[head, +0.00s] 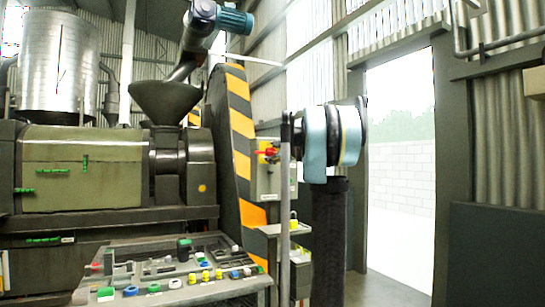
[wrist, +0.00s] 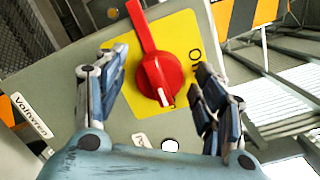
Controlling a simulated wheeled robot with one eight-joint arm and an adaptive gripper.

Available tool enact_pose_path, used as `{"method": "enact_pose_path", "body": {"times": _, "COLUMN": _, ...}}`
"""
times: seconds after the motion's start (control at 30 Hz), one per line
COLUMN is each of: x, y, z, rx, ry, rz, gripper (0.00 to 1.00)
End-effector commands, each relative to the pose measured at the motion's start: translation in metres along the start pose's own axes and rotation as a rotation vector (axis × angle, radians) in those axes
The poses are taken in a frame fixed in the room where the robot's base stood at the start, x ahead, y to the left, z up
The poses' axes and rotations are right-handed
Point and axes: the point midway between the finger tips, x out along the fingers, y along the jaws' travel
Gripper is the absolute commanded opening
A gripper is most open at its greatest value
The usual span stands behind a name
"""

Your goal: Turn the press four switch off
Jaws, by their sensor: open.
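A red rotary switch (wrist: 160,76) sits on a yellow plate (wrist: 186,32) on a grey-green box in the wrist view. Its long red handle slants to the upper left, and a white mark shows at the knob's lower end. An "O" is printed to the right of the knob, and a small label, likely "I", lies below it. My gripper (wrist: 160,64) is open, one finger on each side of the knob; contact cannot be told. In the head view the red switch (head: 268,151) is on a box (head: 277,184) left of my arm; my fingers cannot be made out there.
A control desk (head: 225,291) with several coloured buttons stands at lower left, before a large green press (head: 82,165). A striped black and orange guard (head: 240,150) stands behind the switch box. An open doorway (head: 400,160) lies to the right.

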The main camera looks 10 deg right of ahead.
Motion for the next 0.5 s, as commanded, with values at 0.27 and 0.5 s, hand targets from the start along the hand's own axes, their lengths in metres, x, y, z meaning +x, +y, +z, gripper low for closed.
{"method": "enact_pose_path", "body": {"times": 0.27, "x": -0.0002, "y": 0.0002, "z": 0.0000, "rx": 0.000, "ry": 0.000, "rz": 0.000, "gripper": 0.19}}
{"method": "enact_pose_path", "body": {"times": 0.5, "x": -0.0002, "y": 0.0006, "z": 0.0002, "rx": -0.009, "ry": 0.000, "rz": 0.002, "gripper": 0.19}}
